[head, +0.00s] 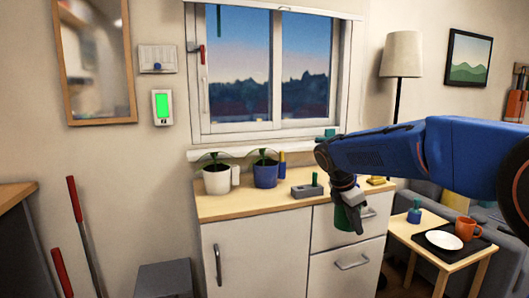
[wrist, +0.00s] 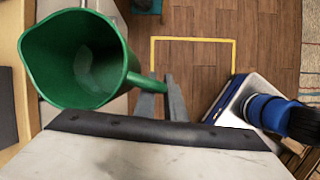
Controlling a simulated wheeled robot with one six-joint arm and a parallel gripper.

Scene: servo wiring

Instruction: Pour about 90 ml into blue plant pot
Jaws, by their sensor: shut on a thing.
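The blue plant pot (head: 265,176) stands on the wooden counter below the window, with a leafy plant in it. My gripper (head: 347,196) is to the right of the pot, in front of the counter's drawers. It is shut on the handle of a green jug (head: 346,219). In the wrist view the jug (wrist: 82,58) shows its open mouth at the upper left, and my gripper's fingers (wrist: 160,98) close on its handle. The jug looks roughly upright. I cannot tell how much liquid is inside. The blue pot is not in the wrist view.
A white pot (head: 216,180) with a plant stands left of the blue pot. A grey block (head: 307,191) with a green peg and a blue-yellow bottle (head: 282,165) are on the counter (head: 240,209). A side table at right holds an orange mug (head: 466,228) and a plate (head: 444,240).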

